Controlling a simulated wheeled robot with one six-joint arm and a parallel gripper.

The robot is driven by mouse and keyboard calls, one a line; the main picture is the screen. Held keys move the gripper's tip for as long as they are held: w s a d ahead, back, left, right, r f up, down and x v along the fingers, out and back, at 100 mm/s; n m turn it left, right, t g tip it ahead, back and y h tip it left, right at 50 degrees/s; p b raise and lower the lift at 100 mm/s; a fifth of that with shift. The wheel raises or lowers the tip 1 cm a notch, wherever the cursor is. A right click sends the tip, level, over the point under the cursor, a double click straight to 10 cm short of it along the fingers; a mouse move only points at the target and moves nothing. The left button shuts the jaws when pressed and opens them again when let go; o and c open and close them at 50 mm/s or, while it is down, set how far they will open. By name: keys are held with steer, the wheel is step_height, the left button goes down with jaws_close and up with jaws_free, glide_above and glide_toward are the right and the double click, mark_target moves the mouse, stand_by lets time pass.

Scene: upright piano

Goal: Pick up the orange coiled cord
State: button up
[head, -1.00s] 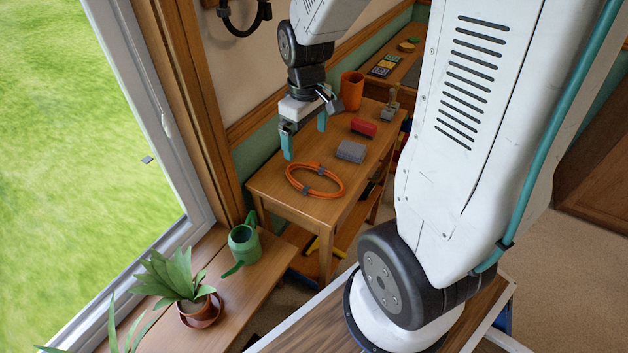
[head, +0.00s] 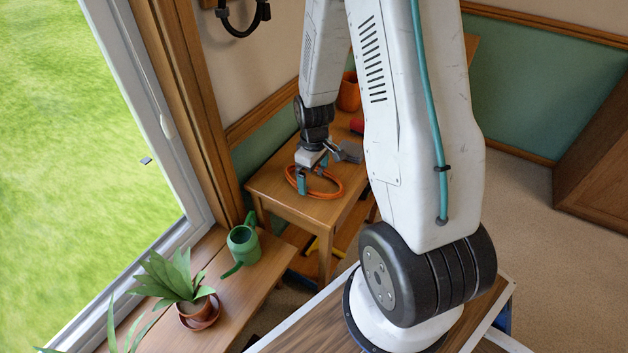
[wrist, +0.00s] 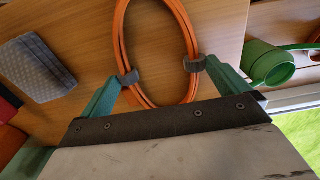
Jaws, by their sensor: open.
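The orange coiled cord (head: 336,193) lies flat as an oval loop on the near end of the wooden side table (head: 270,190). In the wrist view the cord (wrist: 121,42) runs up the picture, with a dark grey tie on each side. My gripper (head: 312,178) is open and low over the coil. In the wrist view its teal fingers (wrist: 163,78) stand apart, one toward each side of the loop, with their tips close to the ties. I cannot tell whether they touch the cord. The gripper hides part of the coil in the head view.
A grey block (wrist: 38,66) lies beside the coil. A red item (head: 357,126) and an orange cup (head: 349,92) stand farther back on the table. A green watering can (head: 243,244) and a potted plant (head: 180,280) stand on the windowsill.

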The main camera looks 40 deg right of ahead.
steer(key=shift+f, duration=0.5)
steer(key=c, duration=0.8)
steer(key=shift+r, duration=0.1)
step_height(320, 180, up, 10)
